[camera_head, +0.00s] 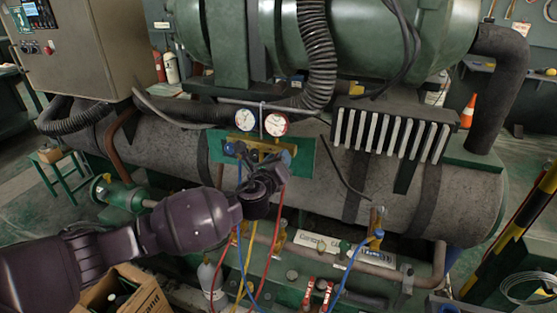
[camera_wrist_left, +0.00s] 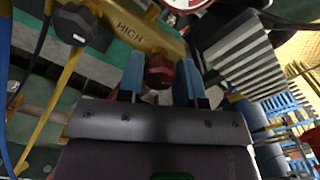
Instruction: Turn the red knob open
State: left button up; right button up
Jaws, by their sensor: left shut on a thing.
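The red knob (camera_wrist_left: 158,72) sits below the yellow manifold body (camera_wrist_left: 140,32) marked HIGH in the left wrist view. My left gripper (camera_wrist_left: 160,78) has one blue finger on each side of the knob and is shut on it. In the head view my left gripper (camera_head: 277,166) is at the right end of the gauge manifold and hides the red knob. A white gauge with a red rim (camera_head: 276,124) is just above it, beside a second white gauge (camera_head: 245,120). My right gripper is in neither view.
A blue knob (camera_head: 229,149) is on the manifold's left side. Red, yellow and blue hoses (camera_head: 247,235) hang below my gripper. A black corrugated hose (camera_head: 316,45) and a finned block (camera_head: 394,130) are above and to the right. A cardboard box (camera_head: 125,290) stands at lower left.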

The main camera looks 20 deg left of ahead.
pick_arm(q)
jog(key=n, duration=0.7)
jog(key=shift+f, duration=0.1)
jog(key=shift+a+n, duration=0.1)
jog(key=shift+n, duration=3.5)
jog(key=o, duration=0.9)
jog(key=shift+o, duration=0.2)
jog(key=s, duration=1.1)
jog(key=shift+a, duration=0.2)
